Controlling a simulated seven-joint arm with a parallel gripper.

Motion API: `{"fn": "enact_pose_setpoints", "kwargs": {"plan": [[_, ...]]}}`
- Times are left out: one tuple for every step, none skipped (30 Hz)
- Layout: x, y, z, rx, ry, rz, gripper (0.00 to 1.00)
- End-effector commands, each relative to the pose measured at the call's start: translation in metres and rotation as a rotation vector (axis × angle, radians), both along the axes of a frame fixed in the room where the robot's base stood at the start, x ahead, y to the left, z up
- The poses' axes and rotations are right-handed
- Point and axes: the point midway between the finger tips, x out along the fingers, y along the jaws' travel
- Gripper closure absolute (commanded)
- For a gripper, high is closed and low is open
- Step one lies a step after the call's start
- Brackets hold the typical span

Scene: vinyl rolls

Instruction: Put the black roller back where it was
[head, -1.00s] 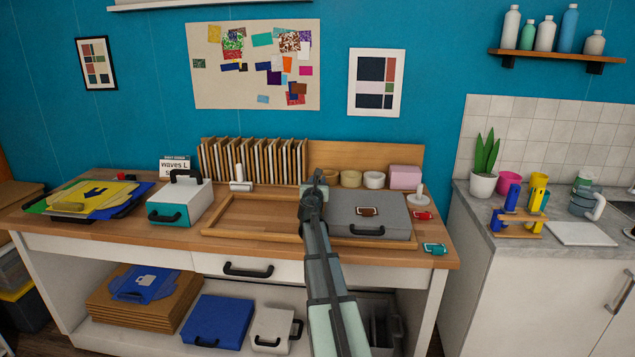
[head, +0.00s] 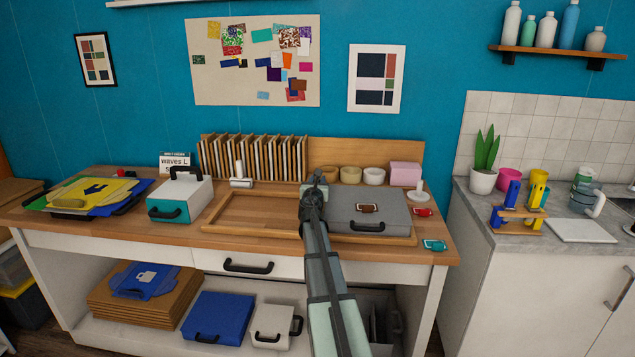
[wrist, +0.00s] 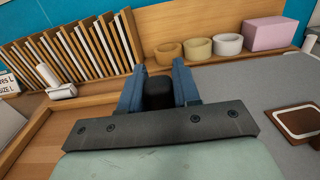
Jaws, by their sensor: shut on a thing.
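My gripper (wrist: 158,88) is shut on a dark, rounded thing, which I take to be the black roller (wrist: 157,92). It sits between the two blue fingers in the wrist view, with only its near part showing. In the head view my gripper (head: 315,188) is over the wooden tray's right part, at the left edge of the grey case (head: 370,207). There my own arm hides most of what I hold. I cannot tell whether the roller touches anything below.
A white roller (head: 240,176) stands at the tray's back left, before a rack of upright boards (head: 253,160). The wooden tray (head: 225,230) is bare at left. Several rolls (head: 351,175) and a pink box (head: 405,174) line the back. A white-handled tool (head: 418,193) stands at right.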

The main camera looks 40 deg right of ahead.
Motion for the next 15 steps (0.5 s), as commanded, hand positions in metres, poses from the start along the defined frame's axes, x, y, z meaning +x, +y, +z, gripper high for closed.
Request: {"fn": "enact_pose_setpoints", "kwargs": {"plan": [[0.0001,0.0001,0.0002,0.0,0.0,0.0,1.0],[0.0,0.0,0.0001,0.0,0.0,0.0,1.0],[0.0,0.0,0.0001,0.0,0.0,0.0,1.0],[0.0,0.0,0.0001,0.0,0.0,0.0,1.0],[0.0,0.0,0.0001,0.0,0.0,0.0,1.0],[0.0,0.0,0.0001,0.0,0.0,0.0,1.0],[0.0,0.0,0.0001,0.0,0.0,0.0,1.0],[0.0,0.0,-0.0001,0.0,0.0,0.0,1.0],[0.0,0.0,-0.0004,0.0,0.0,0.0,1.0],[0.0,0.0,-0.0008,-0.001,0.001,0.0,1.0],[0.0,0.0,-0.0013,-0.001,0.001,0.0,1.0],[0.0,0.0,-0.0021,-0.001,0.001,0.0,1.0],[0.0,0.0,-0.0029,-0.001,0.001,0.0,1.0],[0.0,0.0,-0.0038,-0.001,0.001,0.0,1.0],[0.0,0.0,-0.0052,0.0,0.0,0.0,1.0]]}}
